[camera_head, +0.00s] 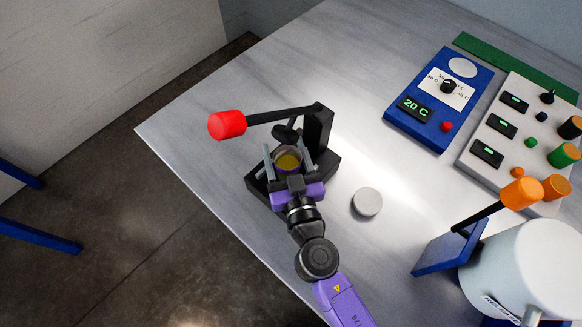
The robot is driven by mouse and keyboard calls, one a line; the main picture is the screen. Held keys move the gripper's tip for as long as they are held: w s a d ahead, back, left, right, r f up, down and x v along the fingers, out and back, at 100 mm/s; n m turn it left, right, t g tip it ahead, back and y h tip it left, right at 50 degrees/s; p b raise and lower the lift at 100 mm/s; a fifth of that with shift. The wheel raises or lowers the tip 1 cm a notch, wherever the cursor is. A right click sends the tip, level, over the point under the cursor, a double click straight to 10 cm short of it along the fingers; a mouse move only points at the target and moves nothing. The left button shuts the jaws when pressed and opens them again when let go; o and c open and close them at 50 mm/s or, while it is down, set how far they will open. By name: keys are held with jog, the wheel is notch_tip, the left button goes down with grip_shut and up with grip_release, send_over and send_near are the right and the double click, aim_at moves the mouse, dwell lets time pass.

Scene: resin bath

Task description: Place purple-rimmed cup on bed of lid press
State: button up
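The lid press (320,130) is a black stand near the table's left edge, with a red-knobbed lever (227,124) reaching out to the left. A small round cup (287,160) with a dark purplish rim and yellowish contents appears upright at the bed of the press (256,183), below the press head. My gripper (287,155) reaches in from the front, one grey finger on each side of the cup. Whether the fingers touch the cup is too small to tell. The cup's underside and its contact with the bed are hidden.
A grey disc (367,201) lies right of the press. A blue temperature box (440,97) reading 20 C and a white control panel (520,140) stand further right. A white vessel (525,270) with an orange-knobbed lever stands at front right. The table behind the press is clear.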

jog(key=b+v, duration=0.2)
jog(key=v, duration=0.3)
jog(key=b+v, duration=0.2)
jog(key=v, duration=0.3)
jog(key=shift+s+d+f+b, duration=0.1)
jog(key=shift+s+f+b, duration=0.1)
jog(key=shift+b, duration=0.1)
jog(key=shift+v, duration=0.8)
jog(key=shift+r, duration=0.2)
jog(key=s+d+r+m+g+h, duration=0.1)
jog(key=s+d+h, duration=0.4)
jog(key=s+d, duration=1.5)
jog(key=s+m+g, duration=0.1)
jog(key=s+m, duration=0.1)
jog(key=shift+r+m+h, duration=0.35)
jog(key=shift+m+h, duration=0.05)
